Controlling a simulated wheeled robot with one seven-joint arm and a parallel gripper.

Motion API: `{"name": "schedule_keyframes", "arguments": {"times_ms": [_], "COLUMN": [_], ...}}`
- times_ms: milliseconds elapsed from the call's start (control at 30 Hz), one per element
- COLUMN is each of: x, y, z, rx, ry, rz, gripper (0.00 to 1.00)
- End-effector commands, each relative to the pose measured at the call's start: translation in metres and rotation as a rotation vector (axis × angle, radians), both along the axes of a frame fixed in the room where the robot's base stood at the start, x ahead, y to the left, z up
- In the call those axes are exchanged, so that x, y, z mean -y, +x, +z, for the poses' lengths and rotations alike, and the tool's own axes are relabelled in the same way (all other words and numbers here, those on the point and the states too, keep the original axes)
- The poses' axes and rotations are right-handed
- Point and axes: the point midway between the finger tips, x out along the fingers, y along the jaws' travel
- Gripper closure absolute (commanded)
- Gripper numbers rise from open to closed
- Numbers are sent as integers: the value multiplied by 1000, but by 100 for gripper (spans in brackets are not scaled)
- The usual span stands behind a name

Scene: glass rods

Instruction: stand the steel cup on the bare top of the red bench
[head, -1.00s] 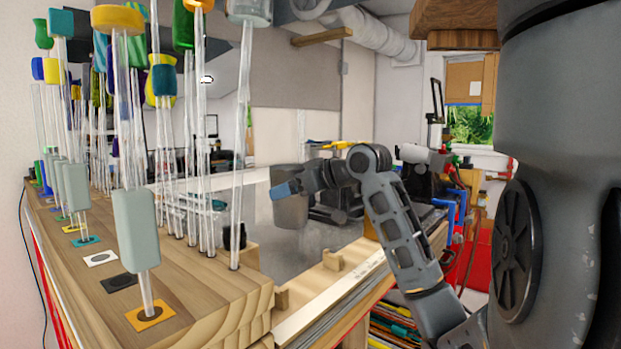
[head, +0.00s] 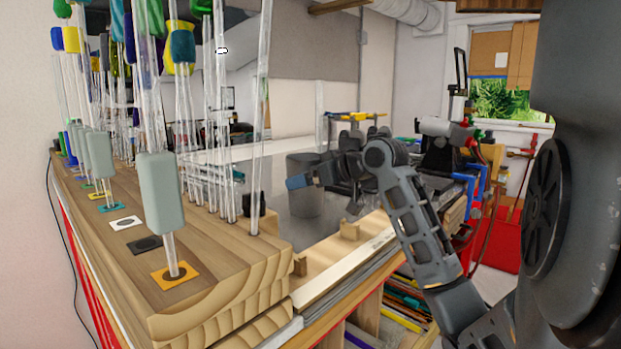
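My gripper (head: 300,182) is dark with a blue fingertip, which crosses the front of the cup. The cup keeps its place at the fingers as the view shifts, so it appears held; the far finger is hidden. I cannot tell how high its base is above the sheet.
A thick wooden block (head: 225,285) with several upright glass rods (head: 262,120) fills the left of the bench. Clamps and tools (head: 440,150) stand at the right. Coloured rods (head: 397,308) lie on a lower shelf.

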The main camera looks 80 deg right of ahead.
Motion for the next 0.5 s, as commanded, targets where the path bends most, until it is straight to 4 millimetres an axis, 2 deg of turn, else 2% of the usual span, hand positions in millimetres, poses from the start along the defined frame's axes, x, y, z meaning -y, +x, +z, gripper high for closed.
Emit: {"name": "schedule_keyframes", "arguments": {"times_ms": [333,500], "x": [0,-9], "y": [0,-18], "z": [5,11], "rx": [0,3], "ry": [0,-1], "rz": [0,-1], "gripper": [0,0]}}
